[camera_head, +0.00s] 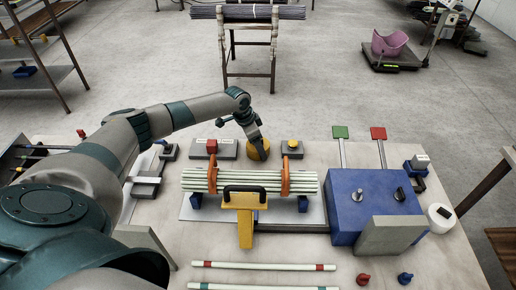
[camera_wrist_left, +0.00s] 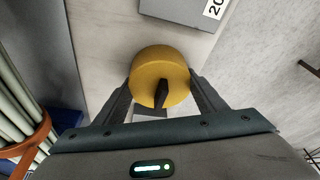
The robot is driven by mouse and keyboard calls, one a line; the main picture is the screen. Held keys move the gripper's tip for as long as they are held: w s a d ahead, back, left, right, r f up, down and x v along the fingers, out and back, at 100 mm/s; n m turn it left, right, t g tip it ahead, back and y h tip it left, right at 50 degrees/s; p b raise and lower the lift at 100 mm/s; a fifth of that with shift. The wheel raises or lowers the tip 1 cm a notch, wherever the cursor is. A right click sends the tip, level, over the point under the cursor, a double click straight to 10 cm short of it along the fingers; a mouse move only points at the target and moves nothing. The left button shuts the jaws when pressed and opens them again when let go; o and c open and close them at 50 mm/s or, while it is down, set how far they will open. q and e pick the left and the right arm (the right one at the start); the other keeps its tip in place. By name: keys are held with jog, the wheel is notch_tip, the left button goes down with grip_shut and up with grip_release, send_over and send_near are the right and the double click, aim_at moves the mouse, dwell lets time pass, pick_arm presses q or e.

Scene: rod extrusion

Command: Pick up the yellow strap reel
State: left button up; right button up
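The yellow strap reel (camera_head: 258,150) is a round yellow drum on the worktable, behind the bundle of pale rods. In the left wrist view the reel (camera_wrist_left: 160,66) lies between the two dark fingers, with a dark narrow part at its lower middle. My left gripper (camera_head: 257,139) reaches down over the reel from behind the rods. Its fingers (camera_wrist_left: 160,88) are apart, one on each side of the reel. I cannot tell whether they touch it. My right gripper is not in view.
The rod bundle (camera_head: 211,181) stands close in front, held by orange clamps (camera_head: 285,176). Grey blocks with a red part (camera_head: 211,146) and a yellow button (camera_head: 292,145) flank the reel. A blue machine (camera_head: 345,205) stands right. Loose rods (camera_head: 265,265) lie at the front.

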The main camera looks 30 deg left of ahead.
pick_arm(q)
jog(key=shift+c, duration=0.6)
jog(key=shift+r, duration=0.2)
jog(key=shift+w+r+b, duration=0.1)
jog(key=shift+r+b, duration=0.15)
jog(key=shift+b, duration=0.05)
jog(key=r, duration=0.1)
jog(key=r+b, duration=0.1)
jog(key=r, duration=0.1)
jog(key=shift+w+d+r+b, duration=0.1)
jog(key=shift+d+r+b, duration=0.05)
jog(key=shift+d+b, duration=0.15)
jog(key=w+d+r+b, duration=0.1)
jog(key=w+d+r, duration=0.1)
jog(key=d, duration=0.1)
jog(key=w+d+r+b, duration=0.1)
jog(key=d+r, duration=0.1)
jog(key=d, duration=0.1)
jog(key=w+d+r+b, duration=0.1)
jog(key=w+d+r, duration=0.1)
jog(key=d, duration=0.1)
jog(key=shift+w+d+r+b, duration=0.25)
jog(key=shift+w+r+b, duration=0.05)
jog(key=shift+w+r, duration=0.1)
jog(key=shift+s, duration=0.1)
